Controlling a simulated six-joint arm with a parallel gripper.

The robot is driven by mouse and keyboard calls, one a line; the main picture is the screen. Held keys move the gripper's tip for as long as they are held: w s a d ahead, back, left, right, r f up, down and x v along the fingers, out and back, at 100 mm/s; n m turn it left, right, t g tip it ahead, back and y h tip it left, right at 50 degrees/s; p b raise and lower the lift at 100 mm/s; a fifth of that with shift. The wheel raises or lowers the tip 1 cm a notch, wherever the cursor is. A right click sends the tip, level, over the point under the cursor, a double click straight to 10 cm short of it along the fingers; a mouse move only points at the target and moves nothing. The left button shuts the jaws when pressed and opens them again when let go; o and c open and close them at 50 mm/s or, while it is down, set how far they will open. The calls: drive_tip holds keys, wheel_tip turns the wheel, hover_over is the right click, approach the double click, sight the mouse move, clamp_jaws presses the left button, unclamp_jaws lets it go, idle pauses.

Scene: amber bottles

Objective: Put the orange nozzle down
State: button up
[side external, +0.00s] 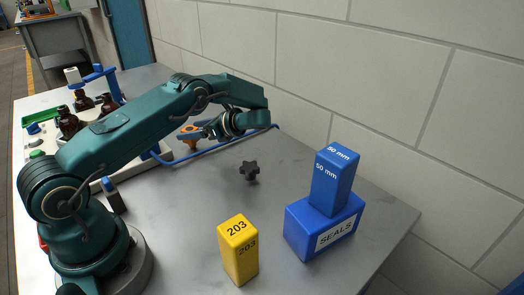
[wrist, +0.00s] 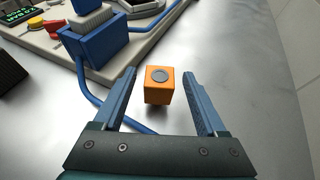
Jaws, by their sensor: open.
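The orange nozzle (wrist: 158,94) is a small orange block with a round grey spot on its top face in the wrist view. It looks upright, with the grey table around it. My gripper (wrist: 159,74) is open, with one blue finger on each side of the nozzle and a visible gap to both. In the side view my gripper (side external: 186,133) is low over the table, and the nozzle (side external: 190,144) shows as a small orange patch partly hidden by it. I cannot tell from that view exactly where its base meets the table.
A blue hose (wrist: 95,92) runs left of my gripper beside a pale panel with a blue block (wrist: 92,46). Amber bottles (side external: 67,122) stand at left.

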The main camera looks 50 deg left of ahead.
drive_tip(key=v, duration=0.7)
drive_tip(key=shift+w+d, duration=0.1)
drive_tip(key=shift+d+r, duration=0.15)
drive_tip(key=shift+r, duration=0.1)
drive_tip(key=s+d+r+n+t+h, duration=0.5)
drive_tip(key=d+r+h, duration=0.1)
drive_tip(key=d+r, duration=0.35)
drive_tip(key=s+d+n+t+h, duration=0.5)
drive_tip(key=s+d+n, duration=0.3)
drive_tip(key=s+d, duration=0.2)
drive_tip(key=shift+s+d+n+t+h, duration=0.35)
drive_tip(key=shift+s+h, duration=0.45)
drive_tip(key=shift+s, duration=0.35)
